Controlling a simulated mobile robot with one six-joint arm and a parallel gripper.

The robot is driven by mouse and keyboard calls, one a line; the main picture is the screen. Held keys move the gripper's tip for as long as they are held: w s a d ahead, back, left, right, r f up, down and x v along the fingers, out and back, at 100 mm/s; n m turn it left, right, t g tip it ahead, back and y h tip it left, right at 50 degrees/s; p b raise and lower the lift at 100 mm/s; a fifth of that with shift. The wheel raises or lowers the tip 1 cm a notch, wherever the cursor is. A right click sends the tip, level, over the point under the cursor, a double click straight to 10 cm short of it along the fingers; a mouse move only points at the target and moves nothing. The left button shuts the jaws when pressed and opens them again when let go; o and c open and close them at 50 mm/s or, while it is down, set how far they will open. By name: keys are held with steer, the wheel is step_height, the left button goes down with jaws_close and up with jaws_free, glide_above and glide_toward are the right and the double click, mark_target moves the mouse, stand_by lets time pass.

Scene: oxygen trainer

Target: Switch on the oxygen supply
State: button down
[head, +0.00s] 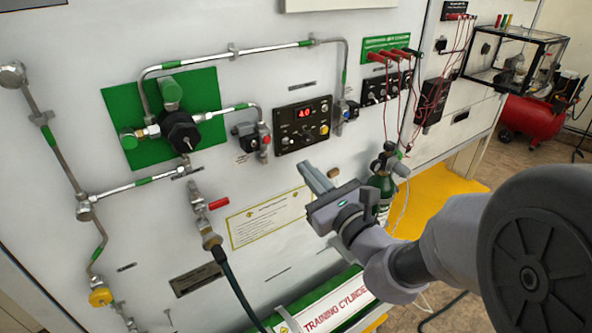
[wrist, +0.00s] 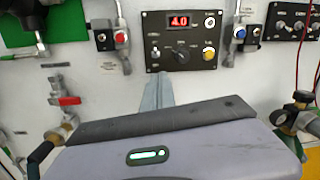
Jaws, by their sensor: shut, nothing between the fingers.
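A black control panel (head: 302,124) on the white wall has a red display reading 4.0, a dark central knob, a small switch and a yellow button. It also shows at the top of the wrist view (wrist: 181,62), with the knob (wrist: 177,53) and yellow button (wrist: 208,54). My gripper (head: 307,166) is shut and empty, just below the panel in the picture. In the wrist view its fingers (wrist: 156,85) point at the panel's lower left part. Whether they touch anything there I cannot tell; they look apart from it.
A red-handled valve (head: 218,203) with a black hose is left of my gripper. Pipes and a green plate (head: 172,121) with a regulator are further left. Small valves (head: 264,139) flank the panel. A green cylinder (head: 381,188) stands at right, behind my arm.

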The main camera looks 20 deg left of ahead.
steer(key=s+d+r, duration=0.1)
steer(key=d+r+p, duration=0.1)
steer(key=s+d+r, duration=0.1)
steer(key=r, duration=0.1)
steer(key=shift+s+d+r+p, duration=0.1)
steer(key=shift+s+d+p, duration=0.1)
steer(key=shift+s+p, duration=0.15)
